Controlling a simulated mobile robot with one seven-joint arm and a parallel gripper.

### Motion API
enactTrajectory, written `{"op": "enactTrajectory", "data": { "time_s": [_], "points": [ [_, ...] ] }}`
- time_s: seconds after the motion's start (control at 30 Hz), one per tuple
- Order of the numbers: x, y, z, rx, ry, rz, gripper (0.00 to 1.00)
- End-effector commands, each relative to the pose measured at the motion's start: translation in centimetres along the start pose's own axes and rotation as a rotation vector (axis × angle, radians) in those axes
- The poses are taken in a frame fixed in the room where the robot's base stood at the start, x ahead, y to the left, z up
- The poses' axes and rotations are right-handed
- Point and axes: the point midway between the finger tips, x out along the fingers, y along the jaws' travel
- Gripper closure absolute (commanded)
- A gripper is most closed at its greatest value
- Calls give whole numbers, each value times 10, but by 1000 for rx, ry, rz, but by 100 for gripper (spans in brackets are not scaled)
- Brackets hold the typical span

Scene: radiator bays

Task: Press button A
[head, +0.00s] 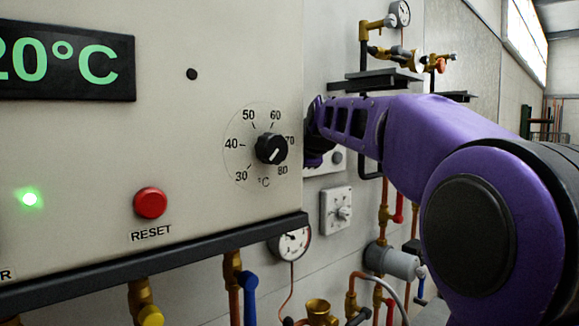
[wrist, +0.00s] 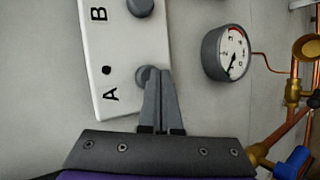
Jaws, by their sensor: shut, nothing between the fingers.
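In the wrist view a white plate (wrist: 125,55) on the wall carries two round grey buttons, turned sideways in the picture. Button A (wrist: 143,73) is beside the letter A, partly hidden behind my fingertips. Button B (wrist: 140,6) is at the top edge, cut off by the frame. My gripper (wrist: 160,71) is shut and empty, its tips overlapping the right side of button A. I cannot tell whether they touch it. In the head view my arm's end covers much of the plate (head: 322,168), and one grey button (head: 338,157), apparently B, shows beside it.
A large cabinet with a dial (head: 271,149) and a red RESET button (head: 150,203) stands left of my arm. A gauge (wrist: 227,52) is right of the plate in the wrist view. Copper pipes (wrist: 300,95) run at the far right. A wall switch (head: 336,210) sits below my arm.

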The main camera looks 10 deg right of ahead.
Motion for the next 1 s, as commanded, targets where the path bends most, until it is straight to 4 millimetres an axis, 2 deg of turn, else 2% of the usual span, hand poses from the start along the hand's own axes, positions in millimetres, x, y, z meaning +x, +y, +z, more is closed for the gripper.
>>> {"op": "enactTrajectory", "data": {
  "time_s": [1.0],
  "points": [
    [8, 4, -4, 0, 1, 0, 100]
  ]
}}
